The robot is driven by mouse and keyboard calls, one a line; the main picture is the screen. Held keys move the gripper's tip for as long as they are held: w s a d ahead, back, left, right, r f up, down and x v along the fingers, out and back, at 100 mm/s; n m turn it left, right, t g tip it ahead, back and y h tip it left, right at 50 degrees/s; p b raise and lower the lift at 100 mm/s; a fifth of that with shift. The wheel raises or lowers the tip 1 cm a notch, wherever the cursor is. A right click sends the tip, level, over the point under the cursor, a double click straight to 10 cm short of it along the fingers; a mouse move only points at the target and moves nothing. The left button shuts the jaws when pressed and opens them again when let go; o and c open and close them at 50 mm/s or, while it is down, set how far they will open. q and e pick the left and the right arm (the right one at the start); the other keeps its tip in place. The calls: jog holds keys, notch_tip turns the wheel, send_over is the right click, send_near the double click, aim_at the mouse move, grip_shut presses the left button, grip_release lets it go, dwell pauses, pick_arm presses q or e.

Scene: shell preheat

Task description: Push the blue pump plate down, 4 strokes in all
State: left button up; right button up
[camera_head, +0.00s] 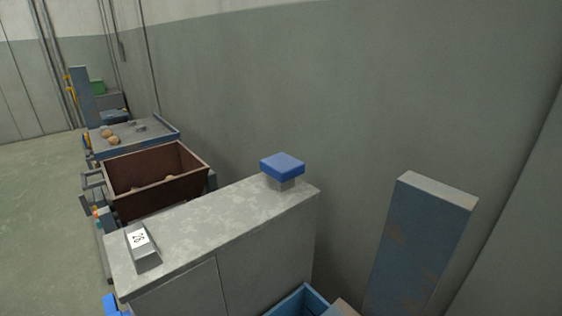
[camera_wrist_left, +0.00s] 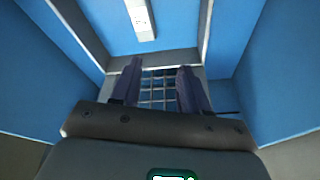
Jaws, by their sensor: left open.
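The blue pump plate (camera_head: 282,164) is a square blue block on a short grey stem. It stands level and raised on the far right end of a grey cabinet top in the head view. No gripper shows in the head view, and nothing touches the plate there. My left gripper (camera_wrist_left: 160,70) shows in the left wrist view with its two dark fingers apart and nothing between them. Beyond the fingers are a grey grid and blue panels. The pump plate cannot be made out in that view. My right gripper is in neither view.
The worn grey cabinet top (camera_head: 215,228) carries a small metal block with a white label (camera_head: 140,239) at its near left end. A brown open bin (camera_head: 180,190) and a blue-edged table (camera_head: 160,138) stand behind. A blue-grey post (camera_head: 420,245) rises at right. A wall runs behind.

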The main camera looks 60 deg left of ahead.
pick_arm(q)
jog(key=shift+s+d+f, duration=0.15)
jog(key=shift+s+d, duration=0.15)
jog(key=shift+d, duration=0.05)
jog(key=shift+c, duration=2.3)
jog(key=shift+w+a, duration=0.3)
jog(key=shift+a, duration=0.05)
grip_shut()
jog(key=shift+s+d, duration=0.15)
jog(key=shift+d, duration=0.05)
jog(key=shift+a, duration=0.25)
jog(key=shift+d, duration=0.2)
